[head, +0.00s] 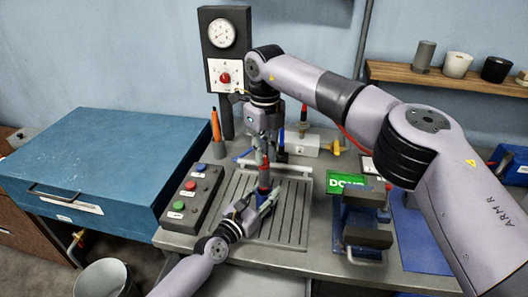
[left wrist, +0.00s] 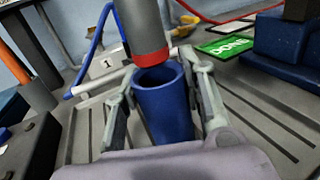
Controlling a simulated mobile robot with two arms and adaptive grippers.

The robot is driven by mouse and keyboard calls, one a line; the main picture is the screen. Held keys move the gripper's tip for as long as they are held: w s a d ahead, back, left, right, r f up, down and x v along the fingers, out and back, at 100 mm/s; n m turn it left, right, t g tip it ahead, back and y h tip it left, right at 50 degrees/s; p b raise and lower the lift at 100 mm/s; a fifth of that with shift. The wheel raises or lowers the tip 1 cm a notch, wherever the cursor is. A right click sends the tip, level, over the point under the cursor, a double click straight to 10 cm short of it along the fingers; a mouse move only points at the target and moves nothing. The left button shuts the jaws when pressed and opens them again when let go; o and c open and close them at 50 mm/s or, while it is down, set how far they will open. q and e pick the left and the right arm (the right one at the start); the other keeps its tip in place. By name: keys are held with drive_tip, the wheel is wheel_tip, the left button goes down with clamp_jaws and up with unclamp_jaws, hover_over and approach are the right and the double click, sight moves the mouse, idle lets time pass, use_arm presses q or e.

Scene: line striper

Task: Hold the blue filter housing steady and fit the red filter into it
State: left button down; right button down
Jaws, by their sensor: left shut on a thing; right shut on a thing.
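My left gripper (head: 258,207) is shut around the blue filter housing (head: 264,190), which stands upright over the slotted plate. In the left wrist view the fingers flank the housing (left wrist: 166,112), and its round open top shows. My right gripper (head: 264,146) comes down from above, shut on the red filter (head: 264,172). In the left wrist view the filter shows as a grey cylinder with a red lower end (left wrist: 151,58). That end is over the opening's far side, with part of the opening uncovered. I cannot tell whether it touches the rim.
A button box (head: 190,197) and a blue case (head: 95,165) are on the left. A blue vise (head: 364,225) and a green "DONE" sign (head: 347,183) are on the right. A gauge post (head: 224,75) and a white fixture (head: 300,143) stand behind. The plate's front (head: 290,235) is clear.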

sight(264, 180)
drive_tip(key=shift+f, duration=5.05)
idle(2.0)
drive_tip(key=shift+r, duration=0.4)
idle(0.5)
